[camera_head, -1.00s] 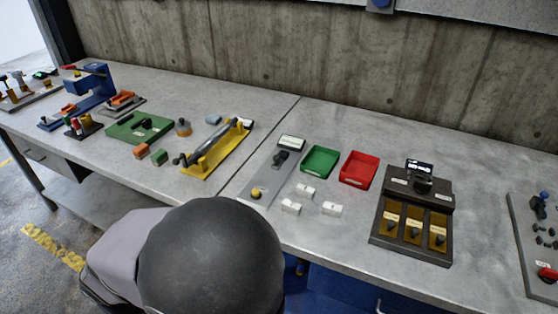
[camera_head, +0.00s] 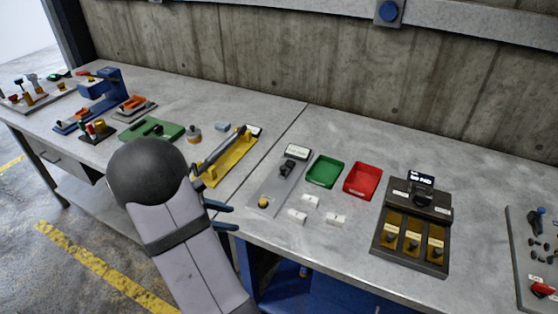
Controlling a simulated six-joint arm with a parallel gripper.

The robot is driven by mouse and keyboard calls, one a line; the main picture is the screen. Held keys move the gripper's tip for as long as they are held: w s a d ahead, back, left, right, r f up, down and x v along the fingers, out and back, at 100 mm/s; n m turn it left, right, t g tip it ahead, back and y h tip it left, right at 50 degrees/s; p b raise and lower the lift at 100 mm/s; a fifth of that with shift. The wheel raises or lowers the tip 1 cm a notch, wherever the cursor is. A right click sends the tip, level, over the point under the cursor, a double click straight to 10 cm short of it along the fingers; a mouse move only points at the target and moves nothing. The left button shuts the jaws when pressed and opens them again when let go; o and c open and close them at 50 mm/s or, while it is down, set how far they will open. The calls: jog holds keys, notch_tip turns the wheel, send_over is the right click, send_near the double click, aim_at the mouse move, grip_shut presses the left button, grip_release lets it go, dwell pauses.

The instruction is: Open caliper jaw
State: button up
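A grey plate (camera_head: 274,190) that looks like the caliper station lies near the middle of the bench. It carries a small display (camera_head: 297,151), a dark jaw-like part (camera_head: 287,168) and a yellow knob (camera_head: 263,202) at its front end. The jaw's opening is too small to make out. My gripper (camera_head: 235,219) is left of the plate, near the bench's front edge. Its two dark blue fingers point right, stand apart and hold nothing visible. They do not appear to touch the plate. My arm hides the rest of the gripper.
Several white blocks (camera_head: 311,201) lie right of the plate, with a green tray (camera_head: 325,171) and a red tray (camera_head: 363,181) behind. A dark fixture (camera_head: 412,227) stands further right. A yellow fixture (camera_head: 228,163) with a grey bar is behind my gripper.

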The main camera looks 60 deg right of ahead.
aim_at(282, 168)
jog(key=d+r+n+h+p, duration=0.1)
jog(key=d+n, duration=0.1)
jog(key=d, duration=0.4)
jog(key=s+d+r+n+g+h, duration=0.1)
jog(key=d+h, duration=0.1)
jog(key=d, duration=0.4)
jog(key=d+r+n+h+p, duration=0.1)
jog(key=d+n, duration=0.1)
jog(key=d, duration=0.4)
jog(key=shift+s+d+r+n+g+h+p, duration=0.2)
jog(key=shift+s+n+g+h+p, duration=0.1)
jog(key=shift+s+h+p, duration=0.1)
jog(key=shift+p+x, duration=1.25)
jog(key=shift+x, duration=2.35)
jog(key=shift+w+f, duration=0.1)
jog(key=shift+f, duration=0.05)
jog(key=shift+a, duration=0.1)
grip_shut()
